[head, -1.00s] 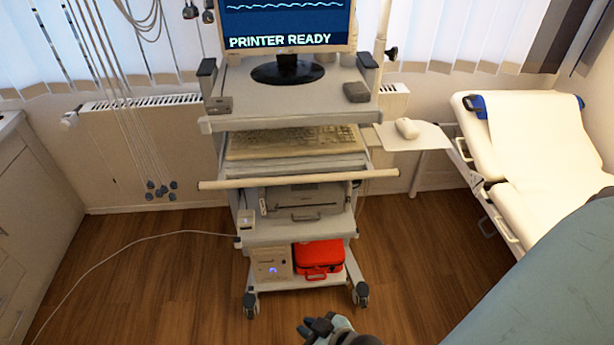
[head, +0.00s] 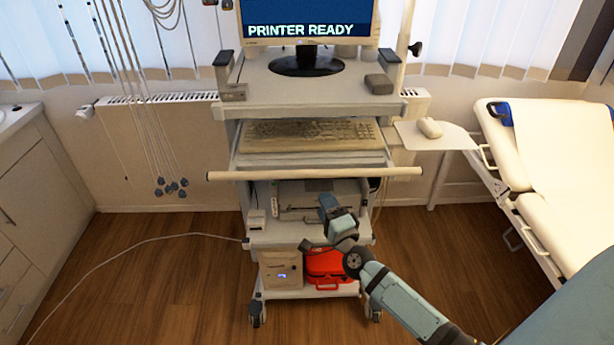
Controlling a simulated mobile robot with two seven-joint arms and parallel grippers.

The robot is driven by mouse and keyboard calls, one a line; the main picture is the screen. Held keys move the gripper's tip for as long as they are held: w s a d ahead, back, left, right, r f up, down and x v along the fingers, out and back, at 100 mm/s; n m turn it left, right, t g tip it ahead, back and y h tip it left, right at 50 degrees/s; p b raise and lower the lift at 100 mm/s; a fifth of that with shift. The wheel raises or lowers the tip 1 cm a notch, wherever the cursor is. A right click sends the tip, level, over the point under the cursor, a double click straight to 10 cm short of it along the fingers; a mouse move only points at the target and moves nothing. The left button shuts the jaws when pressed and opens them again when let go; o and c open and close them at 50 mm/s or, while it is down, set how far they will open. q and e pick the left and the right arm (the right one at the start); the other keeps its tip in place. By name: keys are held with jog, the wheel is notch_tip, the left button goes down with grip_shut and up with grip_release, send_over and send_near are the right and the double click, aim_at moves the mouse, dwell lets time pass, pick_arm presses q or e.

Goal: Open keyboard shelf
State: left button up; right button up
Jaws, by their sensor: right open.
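The keyboard shelf (head: 310,161) sits in the cart under the top surface, with a beige keyboard (head: 310,133) on it. A long pale horizontal bar (head: 260,176) runs across the cart's front just below the shelf edge. My right gripper (head: 325,212) is open and empty. It appears below the bar, in front of the printer, apart from the bar in the picture. Its fingers are small and dark, and their exact spread is hard to make out. My left gripper is not in view.
A monitor (head: 309,28) stands on the cart top. A mouse (head: 430,128) lies on a side tray (head: 455,138) at the right. A printer (head: 290,197) and a red case (head: 322,268) sit lower. A bed stands at the right. A cable crosses the floor at left.

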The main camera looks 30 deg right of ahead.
aim_at(307, 175)
jog(key=x, duration=1.1)
jog(key=shift+w+r+p, duration=0.1)
jog(key=shift+w+p, duration=0.25)
jog(key=shift+p, duration=0.05)
jog(key=shift+c, duration=0.3)
grip_shut()
